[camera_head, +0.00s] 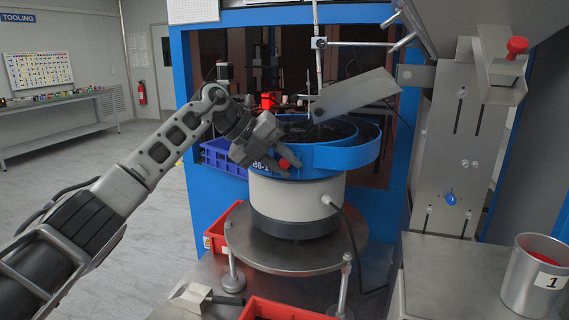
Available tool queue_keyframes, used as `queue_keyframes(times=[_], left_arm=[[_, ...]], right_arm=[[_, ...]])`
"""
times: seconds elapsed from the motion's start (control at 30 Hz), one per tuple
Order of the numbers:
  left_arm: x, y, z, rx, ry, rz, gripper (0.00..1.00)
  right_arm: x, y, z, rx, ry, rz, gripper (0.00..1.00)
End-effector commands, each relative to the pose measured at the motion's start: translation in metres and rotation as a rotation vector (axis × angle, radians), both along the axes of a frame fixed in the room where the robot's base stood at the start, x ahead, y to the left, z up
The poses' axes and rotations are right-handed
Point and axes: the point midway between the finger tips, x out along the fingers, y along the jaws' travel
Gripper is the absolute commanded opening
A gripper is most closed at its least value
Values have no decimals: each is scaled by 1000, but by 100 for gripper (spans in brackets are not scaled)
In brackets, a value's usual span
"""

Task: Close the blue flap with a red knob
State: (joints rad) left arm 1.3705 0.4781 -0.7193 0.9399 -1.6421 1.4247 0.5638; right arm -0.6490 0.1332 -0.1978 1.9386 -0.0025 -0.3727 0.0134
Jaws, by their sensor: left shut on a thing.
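The red knob (284,163) shows at the front left of the round blue bowl feeder. The blue surface around it (315,160) is the bowl's side band, and I cannot tell the flap's edges apart from it. My left gripper (283,158) reaches in from the left and is shut on the red knob. Its fingers hide part of the knob and the flap. How far the flap stands open cannot be made out. My right gripper is not in view.
The bowl stands on a round steel table (290,262). A slanted metal chute (355,95) hangs over the bowl. Red bins (218,232) sit below. At right are a steel panel with another red knob (517,46) and a metal can (533,278).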

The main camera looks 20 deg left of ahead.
Motion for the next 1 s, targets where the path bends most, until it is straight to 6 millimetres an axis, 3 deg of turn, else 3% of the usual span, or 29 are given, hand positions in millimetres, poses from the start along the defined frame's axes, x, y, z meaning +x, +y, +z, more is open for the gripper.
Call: queue_keyframes(times=[0.1,0.13,0.2,0.57,0.77,1.0], left_arm=[[0,0,1,-2,-1,3,0],[0,0,1,-2,-1,3,29],[0,0,1,-2,-2,2,41],[-2,5,5,-1,-3,3,41],[-14,28,28,0,-7,5,41],[-36,65,69,-1,-6,5,41]], right_arm=[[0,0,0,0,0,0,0],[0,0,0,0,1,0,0],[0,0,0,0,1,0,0],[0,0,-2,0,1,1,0],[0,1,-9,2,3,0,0],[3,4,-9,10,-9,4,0]])
